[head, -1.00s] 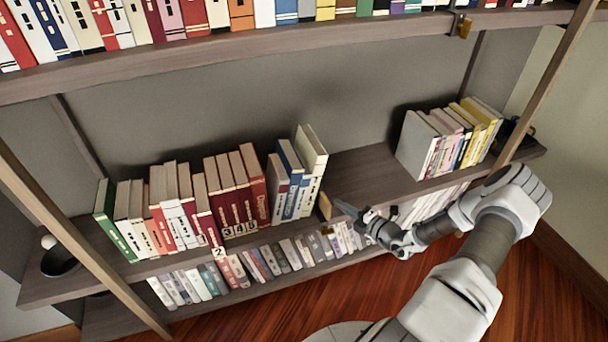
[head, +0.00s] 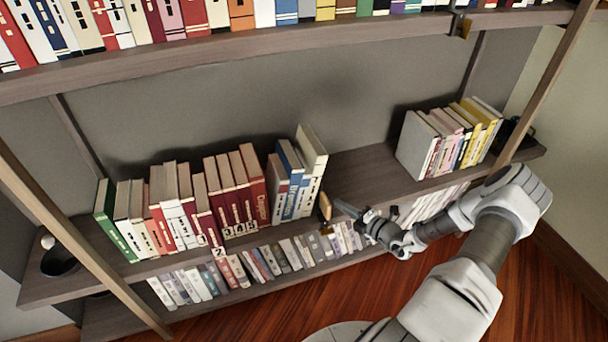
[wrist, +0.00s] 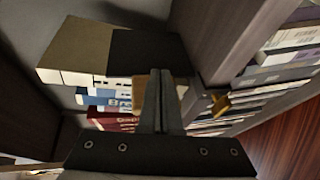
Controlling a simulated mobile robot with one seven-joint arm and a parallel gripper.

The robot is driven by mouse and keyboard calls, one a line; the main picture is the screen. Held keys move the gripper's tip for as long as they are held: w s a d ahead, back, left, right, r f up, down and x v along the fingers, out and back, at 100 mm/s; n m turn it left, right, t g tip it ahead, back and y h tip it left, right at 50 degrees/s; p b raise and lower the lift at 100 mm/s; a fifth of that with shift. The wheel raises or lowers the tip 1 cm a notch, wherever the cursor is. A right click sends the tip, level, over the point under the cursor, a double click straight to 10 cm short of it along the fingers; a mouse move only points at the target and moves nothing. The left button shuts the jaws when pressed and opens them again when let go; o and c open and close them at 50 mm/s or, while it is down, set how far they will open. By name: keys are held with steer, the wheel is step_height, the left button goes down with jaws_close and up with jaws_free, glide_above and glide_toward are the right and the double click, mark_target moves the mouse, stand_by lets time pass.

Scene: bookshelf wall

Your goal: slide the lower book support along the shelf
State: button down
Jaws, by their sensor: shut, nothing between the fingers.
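The lower book support (head: 325,206) shows as a small tan piece at the front of the lower shelf, just right of a leaning cream book (head: 312,160). In the wrist view, a dark plate (wrist: 148,52) stands against that book, and a brass knob (wrist: 218,103) sits at the shelf edge. My gripper (head: 345,207) is shut and empty, just right of the support. In the wrist view, the closed fingers (wrist: 160,75) overlap the tan piece (wrist: 120,92); I cannot tell whether they touch it.
Bare shelf (head: 365,175) lies between the left row of books and a grey-and-yellow group (head: 450,135) at the right. An upper support (head: 460,25) hangs on the shelf above. Smaller books (head: 290,255) line the level below. Slanted posts (head: 80,240) cross both ends.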

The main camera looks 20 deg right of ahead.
mark_target(330, 213)
stand_by(0.4)
steer(key=shift+a+p, duration=0.95)
steer(key=shift+a, duration=1.65)
steer(key=d+b, duration=0.1)
steer(key=d, duration=0.3)
steer(key=shift+d, duration=0.1)
